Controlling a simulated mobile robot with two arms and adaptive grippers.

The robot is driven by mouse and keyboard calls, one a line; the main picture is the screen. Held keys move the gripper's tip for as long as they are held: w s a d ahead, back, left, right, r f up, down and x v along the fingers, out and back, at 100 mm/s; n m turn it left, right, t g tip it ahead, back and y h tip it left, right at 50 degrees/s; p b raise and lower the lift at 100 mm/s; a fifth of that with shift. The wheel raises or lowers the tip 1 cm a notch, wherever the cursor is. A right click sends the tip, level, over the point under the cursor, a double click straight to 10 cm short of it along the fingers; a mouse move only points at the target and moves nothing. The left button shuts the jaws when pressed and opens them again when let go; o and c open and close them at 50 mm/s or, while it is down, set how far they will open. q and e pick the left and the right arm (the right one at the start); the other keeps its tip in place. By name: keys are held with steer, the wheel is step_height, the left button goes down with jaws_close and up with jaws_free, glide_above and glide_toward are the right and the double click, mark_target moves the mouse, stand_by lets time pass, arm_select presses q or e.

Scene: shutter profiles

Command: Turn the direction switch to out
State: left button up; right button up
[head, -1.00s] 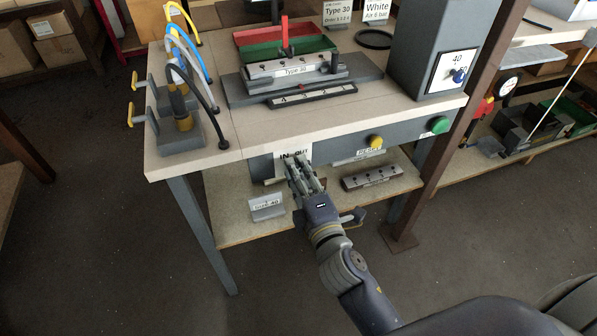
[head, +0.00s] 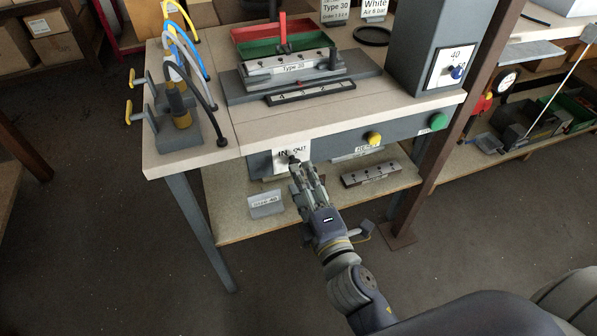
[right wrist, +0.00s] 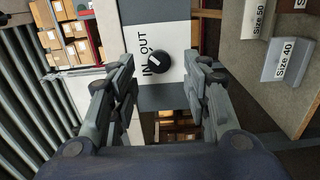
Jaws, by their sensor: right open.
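The direction switch (right wrist: 158,62) is a round black knob on a white plate (right wrist: 172,42) marked IN and OUT. In the right wrist view a pale mark shows on the knob's upper left side; which word it points at I cannot tell for sure. In the head view the plate (head: 278,162) is on the bench's front panel, with the dark knob partly seen above my fingertips. My right gripper (head: 305,168) is open and empty, just in front of the plate. In the right wrist view its fingers (right wrist: 160,75) stand apart, one each side of the knob. My left gripper is out of view.
A yellow button (head: 375,138) and a green button (head: 438,122) sit further right on the panel. The lower shelf (head: 240,226) holds a Size 40 block (head: 265,203) and a dark holed bar (head: 372,174). A brown post (head: 433,160) stands to the right.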

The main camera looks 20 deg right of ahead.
steer(key=shift+s, duration=1.85)
steer(key=s+d+f+m+g+h, duration=0.1)
steer(key=s+d+f+m+g, duration=0.15)
steer(key=f, duration=0.45)
steer(key=s+d+f+m+g, duration=0.1)
steer(key=f+m+g, duration=0.25)
steer(key=f, duration=0.35)
steer(key=s+d+f+m+g+h, duration=0.15)
steer(key=f+m, duration=0.25)
steer(key=f, duration=0.4)
steer(key=s+d+f+m+g+y+p, duration=0.15)
steer(key=s+f+m+g+p, duration=0.65)
steer(key=s+f, duration=1.05)
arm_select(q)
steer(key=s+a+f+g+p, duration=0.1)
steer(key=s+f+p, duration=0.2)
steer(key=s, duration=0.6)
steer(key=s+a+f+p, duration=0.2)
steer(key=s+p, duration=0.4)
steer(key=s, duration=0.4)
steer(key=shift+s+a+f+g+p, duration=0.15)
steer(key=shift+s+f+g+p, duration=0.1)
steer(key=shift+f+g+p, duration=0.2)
arm_select(e)
steer(key=s+d+n+g, duration=0.1)
steer(key=s+d+n, duration=0.1)
steer(key=s, duration=1)
steer(key=shift+r, duration=0.35)
